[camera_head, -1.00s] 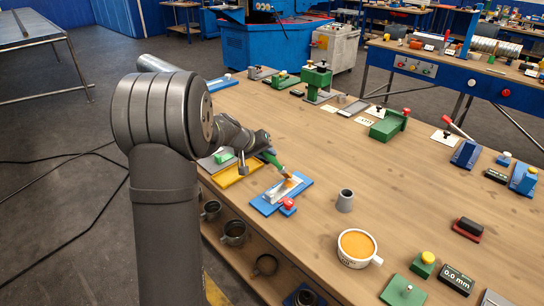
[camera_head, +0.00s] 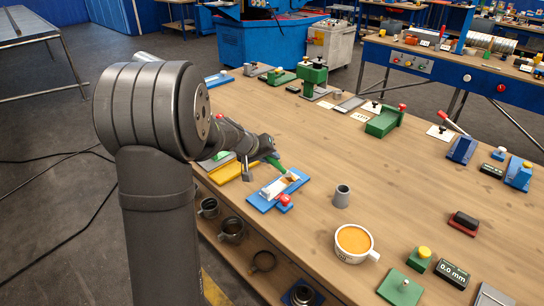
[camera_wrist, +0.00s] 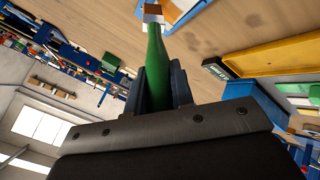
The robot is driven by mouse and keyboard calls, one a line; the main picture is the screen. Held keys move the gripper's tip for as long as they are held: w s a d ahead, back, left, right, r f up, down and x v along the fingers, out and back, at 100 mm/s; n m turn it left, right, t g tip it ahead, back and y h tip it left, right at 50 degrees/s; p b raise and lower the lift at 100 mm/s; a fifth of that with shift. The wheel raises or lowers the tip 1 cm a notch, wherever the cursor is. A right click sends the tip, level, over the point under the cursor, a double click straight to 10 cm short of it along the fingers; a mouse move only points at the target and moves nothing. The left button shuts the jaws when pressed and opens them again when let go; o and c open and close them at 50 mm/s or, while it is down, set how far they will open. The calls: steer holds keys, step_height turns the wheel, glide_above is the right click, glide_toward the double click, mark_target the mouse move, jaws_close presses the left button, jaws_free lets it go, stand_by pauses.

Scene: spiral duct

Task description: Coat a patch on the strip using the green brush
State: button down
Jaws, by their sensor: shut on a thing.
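My gripper (camera_wrist: 158,88) is shut on the green brush (camera_wrist: 156,55), held by its handle between the dark fingers. In the head view the brush (camera_head: 277,164) slants down to the right, its orange-tan head over the far right end of the strip. The pale strip (camera_head: 270,190) lies on a blue plate (camera_head: 259,204) with a red knob (camera_head: 285,198) at its near side. I cannot tell whether the bristles touch the strip, nor how much of it is coated. A white cup (camera_head: 354,257) of orange liquid stands to the right.
A grey cylinder (camera_head: 342,196) stands between the plate and the cup. A yellow tray (camera_head: 231,171) lies left of the plate. Green and blue devices stand farther back and right. The middle of the wooden table (camera_head: 385,170) is clear.

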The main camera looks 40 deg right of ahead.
steer(key=w, duration=0.5)
steer(key=shift+s, duration=2.8)
steer(key=shift+s+r, duration=0.2)
steer(key=shift+r, duration=3.85)
